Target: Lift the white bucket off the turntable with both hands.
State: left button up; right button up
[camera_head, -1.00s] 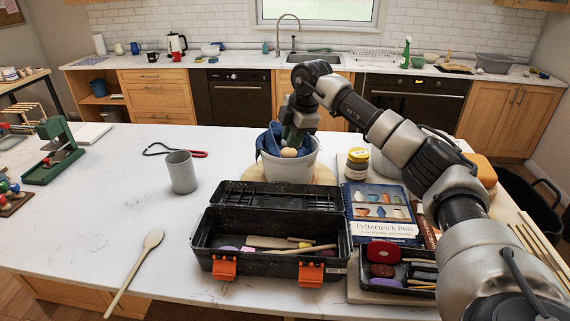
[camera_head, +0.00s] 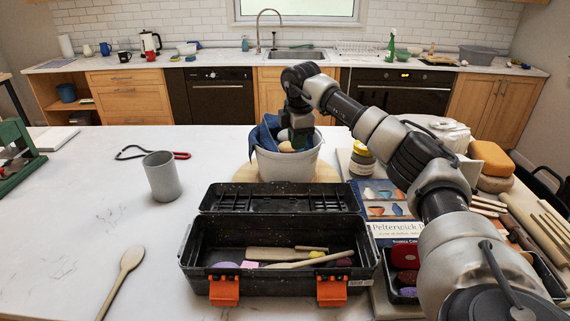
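The white bucket (camera_head: 290,166) stands upright on the round, pale wooden turntable (camera_head: 328,173), behind the black toolbox. A dark blue cloth (camera_head: 264,138) hangs over its left rim, and a round tan thing (camera_head: 287,147) shows inside. My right gripper (camera_head: 298,142) points down at the bucket's mouth, in front of its far rim. Its fingers are small and dark, so I cannot tell whether they are open or touch anything. My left gripper is not in view.
An open black toolbox (camera_head: 278,283) stands close in front of the bucket. A jar (camera_head: 362,160) and book (camera_head: 385,205) are right. The left tabletop is mostly clear.

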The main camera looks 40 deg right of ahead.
aim_at(298, 158)
jog(key=f, duration=0.2)
jog(key=f+p, duration=0.1)
jog(key=f, duration=0.1)
jog(key=d+f+p, duration=0.1)
jog(key=f, duration=0.1)
jog(key=shift+w+f, duration=0.25)
jog(key=shift+f, duration=0.35)
jog(key=shift+c, duration=0.4)
grip_shut()
jog(key=shift+r, duration=0.1)
